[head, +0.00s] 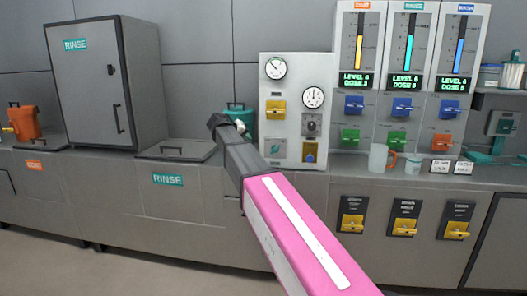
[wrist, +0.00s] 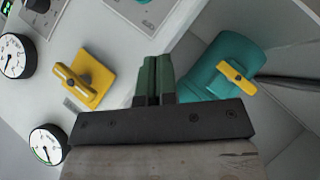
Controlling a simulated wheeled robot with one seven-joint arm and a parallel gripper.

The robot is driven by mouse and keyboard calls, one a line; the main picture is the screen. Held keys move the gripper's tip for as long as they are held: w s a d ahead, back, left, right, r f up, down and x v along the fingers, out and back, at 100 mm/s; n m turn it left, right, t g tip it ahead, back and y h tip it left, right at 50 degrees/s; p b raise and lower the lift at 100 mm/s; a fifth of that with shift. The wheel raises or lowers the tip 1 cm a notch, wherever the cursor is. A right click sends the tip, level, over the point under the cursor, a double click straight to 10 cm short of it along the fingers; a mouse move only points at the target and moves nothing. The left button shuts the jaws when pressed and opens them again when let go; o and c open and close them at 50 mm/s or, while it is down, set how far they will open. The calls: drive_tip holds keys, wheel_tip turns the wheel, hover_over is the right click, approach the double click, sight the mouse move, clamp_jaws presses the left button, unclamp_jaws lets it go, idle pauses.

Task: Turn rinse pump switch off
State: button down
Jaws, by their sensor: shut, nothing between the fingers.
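A yellow rotary switch (head: 276,109) is on the white gauge panel (head: 293,140). What looks like the same switch (wrist: 85,76) shows in the wrist view, left of my gripper's fingers and apart from them. Three more yellow switches on black plates, left (head: 351,222), middle (head: 404,226) and right (head: 456,230), sit on the lower cabinet front. Their small labels are too small to read, so I cannot tell which one is the rinse pump switch. My gripper (wrist: 153,76) has its dark green fingers together and empty. In the head view its fingertips are hidden.
A teal vessel (wrist: 205,82) with a yellow handle (wrist: 237,75) is close right of the fingers. Gauges (head: 313,97) sit on the panel. A clear jug (head: 379,158) stands on the counter by the dosing columns. A grey RINSE cabinet (head: 90,95) stands at left.

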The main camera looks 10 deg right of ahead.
sight(271, 151)
drive_tip(key=shift+w+d+f, duration=0.1)
drive_tip(key=x, duration=0.9)
drive_tip(key=shift+w+d+f, duration=0.1)
drive_tip(key=shift+d, duration=0.1)
drive_tip(key=shift+s+d+f, duration=0.15)
drive_tip(key=shift+d+f, duration=0.4)
drive_tip(key=shift+f, duration=0.05)
drive_tip(key=shift+s+d+f, duration=0.2)
drive_tip(key=shift+d+f, duration=0.35)
drive_tip(key=shift+d, duration=0.05)
drive_tip(key=shift+d+f, duration=0.35)
